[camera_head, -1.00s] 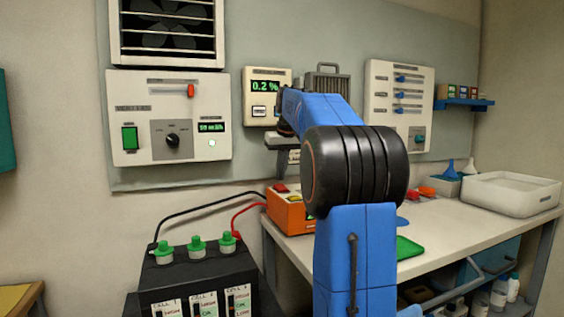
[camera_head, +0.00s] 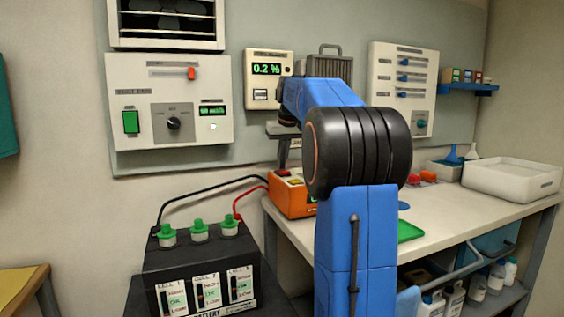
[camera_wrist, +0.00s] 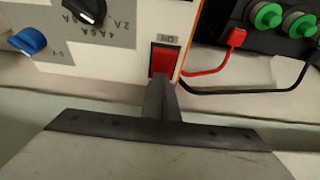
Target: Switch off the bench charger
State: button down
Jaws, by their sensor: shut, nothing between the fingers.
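The bench charger is an orange box (camera_head: 291,200) at the left end of the workbench, partly hidden behind my arm. In the wrist view its pale and grey panel (camera_wrist: 125,52) shows a black knob (camera_wrist: 86,8), a blue knob (camera_wrist: 28,40) and a red switch (camera_wrist: 164,60) with a small label beside it. My gripper (camera_wrist: 162,82) is shut and empty. Its fingertips are at the near edge of the red switch and overlap it in the picture; I cannot tell whether they touch. In the head view the fingertips are small and hard to make out above the charger.
A black battery box (camera_head: 205,265) with green caps stands at the front left, joined to the charger by red and black cables. A wall panel (camera_head: 168,100) with a dial hangs behind. On the bench are a green tray (camera_head: 410,231) and a white basin (camera_head: 512,186).

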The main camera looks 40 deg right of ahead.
jog(key=shift+s+f, duration=0.1)
jog(key=shift+s, duration=0.1)
jog(key=shift+s+a, duration=0.2)
jog(key=shift+s, duration=0.4)
jog(key=w+v, duration=0.1)
jog(key=v, duration=1.3)
jog(key=shift+r, duration=0.25)
jog(key=shift+f, duration=0.1)
